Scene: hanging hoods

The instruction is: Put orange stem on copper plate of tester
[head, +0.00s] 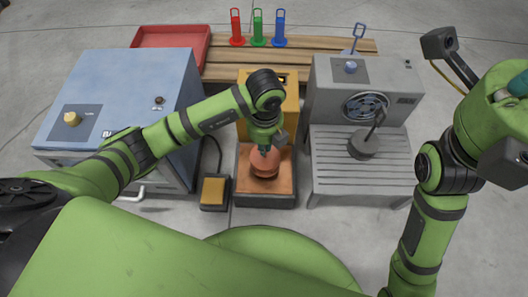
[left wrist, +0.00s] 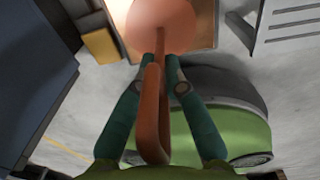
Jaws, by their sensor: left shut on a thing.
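The orange stem has a round base (head: 264,163) and a long looped handle. In the left wrist view its handle (left wrist: 152,110) runs between my finger tips, and its base (left wrist: 160,25) points away from me. My left gripper (head: 264,146) is shut on the handle. The copper plate (head: 280,188) of the tester (head: 291,101) lies beneath the base in the head view. I cannot tell whether the base touches the plate.
A blue cabinet (head: 125,75) stands left of the tester and a grey machine with a slatted table (head: 365,180) stands right. A small yellow-topped box (head: 214,191) sits beside the plate. Red, green and blue stems (head: 258,30) stand on the wooden pallet behind.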

